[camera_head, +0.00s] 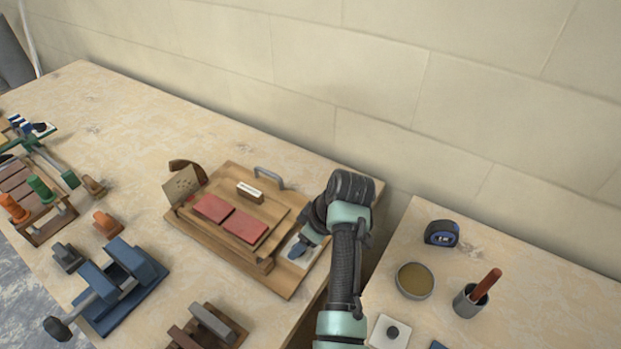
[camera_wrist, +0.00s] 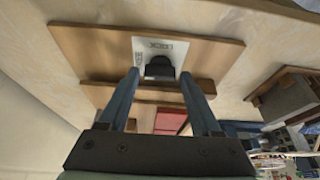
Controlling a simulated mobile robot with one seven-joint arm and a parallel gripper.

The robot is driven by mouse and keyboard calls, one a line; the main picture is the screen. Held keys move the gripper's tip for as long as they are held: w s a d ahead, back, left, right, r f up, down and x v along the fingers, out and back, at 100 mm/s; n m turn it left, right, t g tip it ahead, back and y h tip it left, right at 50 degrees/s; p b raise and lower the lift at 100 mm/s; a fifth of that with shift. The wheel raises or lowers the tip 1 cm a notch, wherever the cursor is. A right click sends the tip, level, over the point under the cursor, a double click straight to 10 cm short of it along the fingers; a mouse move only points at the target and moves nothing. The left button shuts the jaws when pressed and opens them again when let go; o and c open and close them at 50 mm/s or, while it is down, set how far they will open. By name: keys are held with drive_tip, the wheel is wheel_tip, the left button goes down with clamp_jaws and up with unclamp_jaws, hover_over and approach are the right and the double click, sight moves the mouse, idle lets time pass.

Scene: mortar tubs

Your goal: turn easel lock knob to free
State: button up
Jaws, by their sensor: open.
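The easel (camera_head: 205,238) is a wooden board with red pieces on a raised panel, near the table's right end. A white label plate (camera_head: 310,252) lies on its right side. In the wrist view the plate (camera_wrist: 146,47) bears printed words, too small and turned to read surely. The dark lock knob (camera_wrist: 159,66) stands on that plate; in the head view I cannot make it out behind my gripper. My gripper (camera_head: 297,252) is over the plate. In the wrist view its blue-grey fingers (camera_wrist: 159,73) are open, one on each side of the knob; contact cannot be told.
A grey handle (camera_head: 269,178) stands at the easel's back edge. A blue clamp-like fixture (camera_head: 120,285) and a wooden block (camera_head: 208,326) lie in front. A second table at right holds a tape measure (camera_head: 442,233), a round tin (camera_head: 414,281) and a grey cup (camera_head: 469,301). A gap separates the tables.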

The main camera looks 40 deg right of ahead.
drive_tip(key=v, duration=1.2)
drive_tip(key=shift+r, duration=0.2)
drive_tip(key=w+a+r+m+t+h, duration=0.25)
drive_tip(key=w+r+t+h, duration=0.3)
drive_tip(key=w+r, duration=0.65)
drive_tip(key=a+r+t, duration=0.3)
drive_tip(key=a+r, duration=0.1)
drive_tip(key=r, duration=0.4)
drive_tip(key=a+r+t, duration=0.3)
drive_tip(key=a+r, duration=0.1)
drive_tip(key=r, duration=0.3)
drive_tip(key=s+a+r+t+y, duration=0.1)
drive_tip(key=s+a+r+t, duration=0.2)
drive_tip(key=s+a+r, duration=0.2)
drive_tip(key=s+a+r+m+t+y, duration=0.1)
drive_tip(key=s+a+r+t, duration=0.3)
drive_tip(key=r, duration=0.6)
drive_tip(key=s+a+r+t+y, duration=0.2)
drive_tip(key=s+a+r+t, duration=0.2)
drive_tip(key=s+a+r, duration=0.2)
wheel_tip(320, 180, up, 3)
drive_tip(key=shift+a+f, duration=0.2)
drive_tip(key=shift+a, duration=0.7)
